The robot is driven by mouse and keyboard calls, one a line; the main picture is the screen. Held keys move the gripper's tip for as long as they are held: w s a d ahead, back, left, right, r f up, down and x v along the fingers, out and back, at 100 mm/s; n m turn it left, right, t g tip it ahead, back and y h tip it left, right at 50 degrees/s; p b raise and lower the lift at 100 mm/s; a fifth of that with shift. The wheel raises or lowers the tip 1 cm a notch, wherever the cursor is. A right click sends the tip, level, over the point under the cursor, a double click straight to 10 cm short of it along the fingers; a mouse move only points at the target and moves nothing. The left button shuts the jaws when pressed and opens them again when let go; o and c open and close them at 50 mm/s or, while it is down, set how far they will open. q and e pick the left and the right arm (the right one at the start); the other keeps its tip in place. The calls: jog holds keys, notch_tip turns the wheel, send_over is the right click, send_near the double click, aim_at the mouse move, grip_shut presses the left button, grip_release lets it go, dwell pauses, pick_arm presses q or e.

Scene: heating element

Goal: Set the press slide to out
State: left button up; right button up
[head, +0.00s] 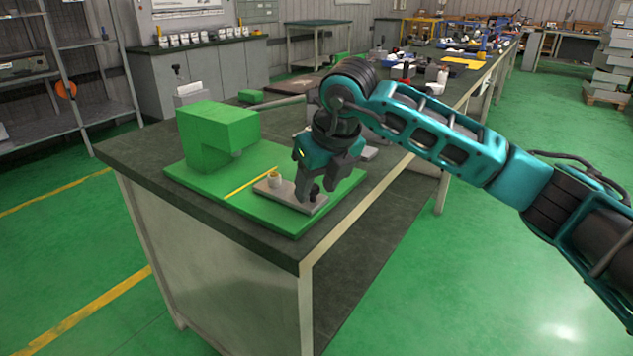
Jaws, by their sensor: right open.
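The green press (217,135) stands on a green base plate (205,183) at the near end of the workbench. The press slide (269,190) is a flat grey-brown plate on the base, to the right of the press head and beyond the yellow line (250,183). A small whitish cup-like part (274,177) sits on its left end. My right gripper (311,192) points down over the slide's right end. Its fingers are open around a dark knob (314,191); whether they touch it I cannot tell. My left gripper is not in view.
The dark workbench top (140,150) has its edge close in front of the base plate. More tools and parts lie further back along the bench. A metal shelf (75,75) stands at the left. Green floor (450,290) is free at the right.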

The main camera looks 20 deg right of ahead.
jog(key=shift+r, duration=0.1)
jog(key=p+v, duration=0.2)
jog(key=v, duration=1)
jog(key=shift+s+r, duration=0.2)
jog(key=shift+r, duration=0.1)
